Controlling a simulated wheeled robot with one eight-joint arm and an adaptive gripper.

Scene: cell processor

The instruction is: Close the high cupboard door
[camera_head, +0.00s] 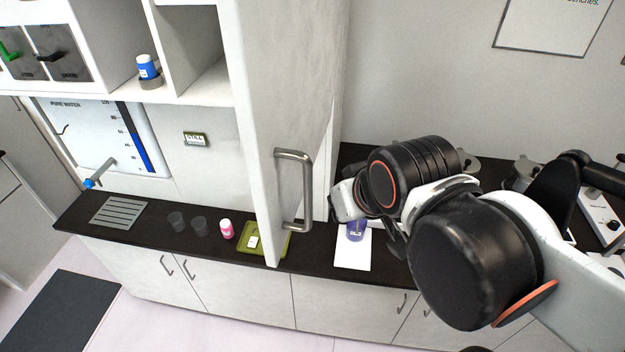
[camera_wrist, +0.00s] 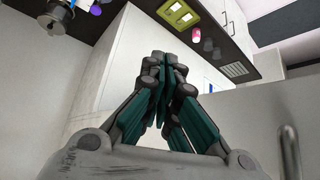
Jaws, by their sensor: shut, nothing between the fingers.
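The high cupboard door (camera_head: 275,85) stands open in the head view, jutting out from the wall cupboard (camera_head: 200,97) over the counter. Its grey bar handle (camera_head: 306,190) is near the lower edge and also shows at the lower right of the wrist view (camera_wrist: 289,155). My gripper (camera_wrist: 163,62) is shut and empty in the wrist view, with its fingertips together. The handle lies to the right of the fingers there, apart from them. In the head view my arm is right of the door; the fingertips are not clear there.
The dark counter (camera_head: 305,258) runs below, with a green tray (camera_head: 272,247), a pink-and-white bottle (camera_head: 226,229), two cups and a purple container (camera_head: 355,230) on it. A blue-and-white bottle (camera_head: 147,67) stands on the cupboard shelf. Metal items stand behind my arm.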

